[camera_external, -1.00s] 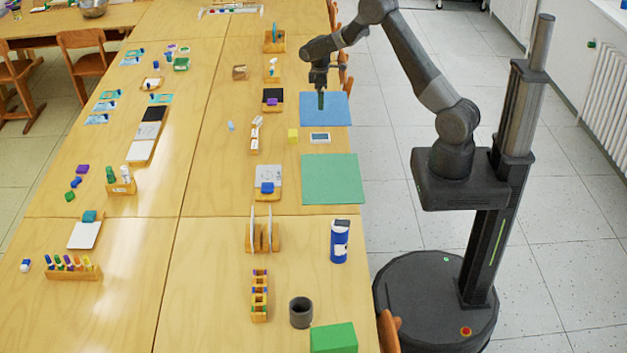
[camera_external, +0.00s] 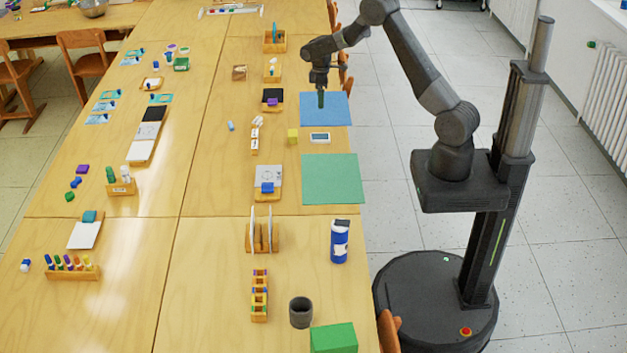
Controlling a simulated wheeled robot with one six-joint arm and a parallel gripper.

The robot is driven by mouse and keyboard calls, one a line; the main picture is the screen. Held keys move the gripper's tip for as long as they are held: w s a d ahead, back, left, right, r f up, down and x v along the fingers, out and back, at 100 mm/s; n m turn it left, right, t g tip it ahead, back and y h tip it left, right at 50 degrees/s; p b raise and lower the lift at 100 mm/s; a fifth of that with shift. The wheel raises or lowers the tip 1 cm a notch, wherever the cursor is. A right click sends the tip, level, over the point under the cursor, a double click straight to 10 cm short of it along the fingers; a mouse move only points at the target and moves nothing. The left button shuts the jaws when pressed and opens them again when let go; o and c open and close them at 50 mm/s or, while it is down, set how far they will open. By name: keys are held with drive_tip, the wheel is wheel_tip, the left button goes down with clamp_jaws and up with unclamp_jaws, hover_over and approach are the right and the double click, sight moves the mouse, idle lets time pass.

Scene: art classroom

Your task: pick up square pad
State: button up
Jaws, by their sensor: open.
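My gripper (camera_external: 321,100) points down above the blue square mat (camera_external: 338,110) near the table's right edge. It is open; its dark greenish lower end is small, and I see no thing clearly held in it. The gap between its tip and the mat is hard to judge. Several flat things could be the square pad, and I cannot tell which it is: this blue mat, a larger green mat (camera_external: 331,180) nearer the camera, or a pale grey square piece (camera_external: 268,172) with a blue block on it, left of the green mat.
A black-topped box (camera_external: 272,97) stands left of the blue mat. A blue bottle (camera_external: 339,242), dark cup (camera_external: 301,312) and green block (camera_external: 334,338) stand nearer the camera.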

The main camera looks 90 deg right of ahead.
wheel_tip(320, 180, down, 3)
drive_tip(key=s+t+b, duration=0.1)
drive_tip(key=s+b, duration=0.1)
drive_tip(key=b, duration=0.5)
drive_tip(key=t+b, duration=0.3)
drive_tip(key=b, duration=1.2)
hover_over(320, 136)
drive_tip(key=s, duration=0.2)
drive_tip(key=f, duration=0.9)
drive_tip(key=shift+s+a+f, duration=0.15)
drive_tip(key=shift+s+a, duration=0.05)
drive_tip(key=shift+s+x, duration=0.2)
drive_tip(key=shift+x, duration=2.5)
drive_tip(key=shift+c, duration=0.4)
drive_tip(key=c, duration=1.1)
